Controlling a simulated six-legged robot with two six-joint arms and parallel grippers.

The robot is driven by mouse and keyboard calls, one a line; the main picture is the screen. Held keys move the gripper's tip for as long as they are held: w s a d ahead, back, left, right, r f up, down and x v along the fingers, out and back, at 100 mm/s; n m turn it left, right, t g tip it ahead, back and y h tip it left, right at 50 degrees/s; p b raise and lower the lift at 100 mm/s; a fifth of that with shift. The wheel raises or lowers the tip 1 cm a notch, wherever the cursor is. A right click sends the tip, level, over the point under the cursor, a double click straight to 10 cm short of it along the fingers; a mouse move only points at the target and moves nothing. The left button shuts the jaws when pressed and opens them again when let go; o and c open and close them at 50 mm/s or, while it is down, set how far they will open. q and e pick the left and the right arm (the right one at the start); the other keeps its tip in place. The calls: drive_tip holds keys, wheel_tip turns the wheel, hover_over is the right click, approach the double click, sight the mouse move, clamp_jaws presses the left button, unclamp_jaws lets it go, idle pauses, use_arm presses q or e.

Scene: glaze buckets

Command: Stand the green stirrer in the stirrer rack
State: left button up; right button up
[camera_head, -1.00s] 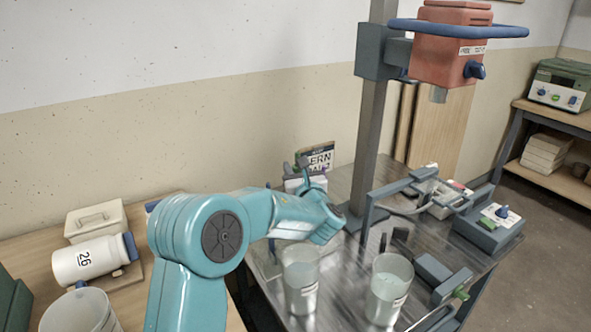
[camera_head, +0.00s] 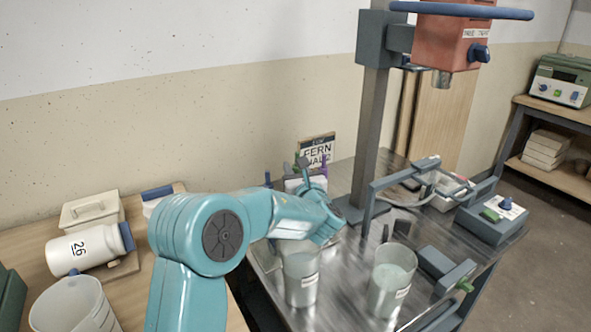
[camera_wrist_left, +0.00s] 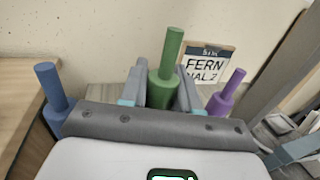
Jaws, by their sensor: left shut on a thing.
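In the left wrist view the green stirrer (camera_wrist_left: 168,68) stands upright between the two grey fingers of my left gripper (camera_wrist_left: 161,80), which is shut on its handle. The blue stirrer (camera_wrist_left: 52,88) stands to the left of it and the purple stirrer (camera_wrist_left: 228,92) to the right, both apart from the fingers. In the head view the white stirrer rack (camera_head: 303,184) is at the back of the metal table, partly behind my left wrist. The green stirrer's lower end is hidden, so I cannot tell whether it sits in the rack. My right gripper is out of view.
Two translucent buckets (camera_head: 300,281) (camera_head: 391,283) stand on the metal table before my left arm. A sign (camera_head: 317,151) stands behind the rack. The mixer column (camera_head: 370,130) rises to the right. A white jar (camera_head: 88,249) lies on the wooden table.

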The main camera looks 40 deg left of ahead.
use_arm(q)
drive_tip(key=shift+f+b, duration=1.05)
drive_tip(key=shift+f, duration=0.15)
drive_tip(key=o, duration=1.1)
